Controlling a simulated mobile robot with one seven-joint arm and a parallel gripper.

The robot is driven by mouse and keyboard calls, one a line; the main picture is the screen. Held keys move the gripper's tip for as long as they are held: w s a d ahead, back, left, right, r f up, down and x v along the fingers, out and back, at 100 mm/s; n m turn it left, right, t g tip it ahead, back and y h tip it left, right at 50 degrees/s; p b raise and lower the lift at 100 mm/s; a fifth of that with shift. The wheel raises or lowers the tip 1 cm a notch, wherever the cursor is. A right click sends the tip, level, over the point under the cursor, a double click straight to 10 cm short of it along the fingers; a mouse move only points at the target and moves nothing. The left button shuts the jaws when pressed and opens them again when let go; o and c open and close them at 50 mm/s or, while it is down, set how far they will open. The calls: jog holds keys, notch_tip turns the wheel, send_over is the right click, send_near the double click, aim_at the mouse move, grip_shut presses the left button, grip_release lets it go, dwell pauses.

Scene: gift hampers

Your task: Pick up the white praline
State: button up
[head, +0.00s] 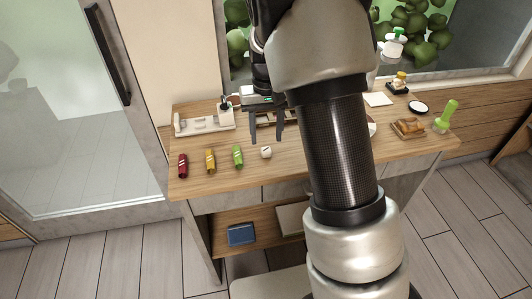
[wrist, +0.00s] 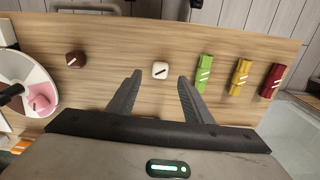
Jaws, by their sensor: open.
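The white praline (head: 266,152) is a small cream cube with a dark stripe on top. It sits on the wooden counter near its front edge. In the wrist view the white praline (wrist: 160,70) lies just beyond the fingertips, roughly between their lines. My gripper (wrist: 158,77) is open and empty above the counter, with one finger on each side of the praline's position. In the head view my gripper (head: 266,138) hangs behind and above the praline, fingers pointing down, partly hidden by my arm.
Green (head: 237,157), yellow (head: 210,160) and red (head: 183,165) wrapped bars lie left of the praline. A dark brown praline (wrist: 75,59) and a round dish with a pink piece (wrist: 38,103) show in the wrist view. A white tray (head: 190,129) stands behind the bars.

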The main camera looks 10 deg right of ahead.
aim_at(266, 149)
notch_tip(266, 149, down, 5)
jog(key=shift+f+b, duration=0.1)
jog(key=shift+b, duration=0.35)
jog(key=c, duration=0.8)
jog(key=shift+c, duration=0.2)
